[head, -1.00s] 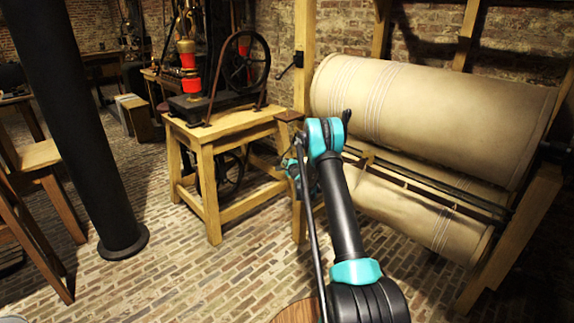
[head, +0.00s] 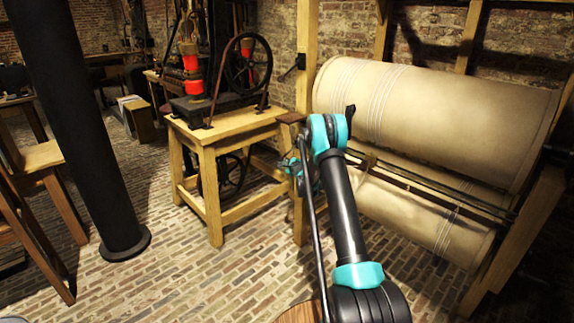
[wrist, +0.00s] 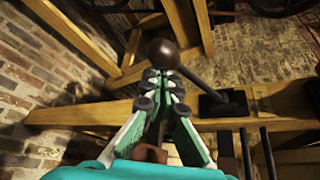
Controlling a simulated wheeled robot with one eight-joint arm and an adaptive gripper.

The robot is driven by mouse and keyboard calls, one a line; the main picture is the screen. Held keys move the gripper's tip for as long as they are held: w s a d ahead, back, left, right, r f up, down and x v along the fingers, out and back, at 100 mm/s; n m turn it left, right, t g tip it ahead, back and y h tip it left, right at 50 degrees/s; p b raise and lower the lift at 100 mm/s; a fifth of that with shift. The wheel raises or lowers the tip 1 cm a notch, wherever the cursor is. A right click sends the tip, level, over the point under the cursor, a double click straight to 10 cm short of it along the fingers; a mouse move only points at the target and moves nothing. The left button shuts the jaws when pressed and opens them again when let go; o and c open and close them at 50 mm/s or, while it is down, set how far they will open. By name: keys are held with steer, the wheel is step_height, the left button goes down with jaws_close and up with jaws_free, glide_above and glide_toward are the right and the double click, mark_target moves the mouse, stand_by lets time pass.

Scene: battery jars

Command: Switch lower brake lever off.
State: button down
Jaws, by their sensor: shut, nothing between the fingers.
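In the wrist view a lever with a round dark-brown knob (wrist: 163,53) runs down right to a black mount (wrist: 222,103) on a wooden beam. I take it to be the lower brake lever. My gripper (wrist: 160,80) has its teal fingers drawn together, with the knob just beyond the tips. Whether they touch it I cannot tell. In the head view my gripper (head: 299,168) is partly hidden by my arm, beside the wooden post, and the lower lever cannot be made out. A dark upper lever (head: 294,66) sticks out left from the post higher up.
Two large cream rollers (head: 430,120) hang in a wooden frame (head: 307,50) on the right. A wooden table (head: 222,128) with a flywheel machine stands left of my gripper. A black column (head: 85,130) rises further left. Brick floor between is clear.

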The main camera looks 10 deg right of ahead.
step_height(320, 180, up, 11)
steer(key=m+g+y, duration=0.3)
steer(key=m+g, duration=0.1)
steer(key=m, duration=0.2)
steer(key=shift+a+y, duration=0.2)
steer(key=shift+y, duration=0.2)
stand_by(0.3)
steer(key=shift+s+d, duration=0.1)
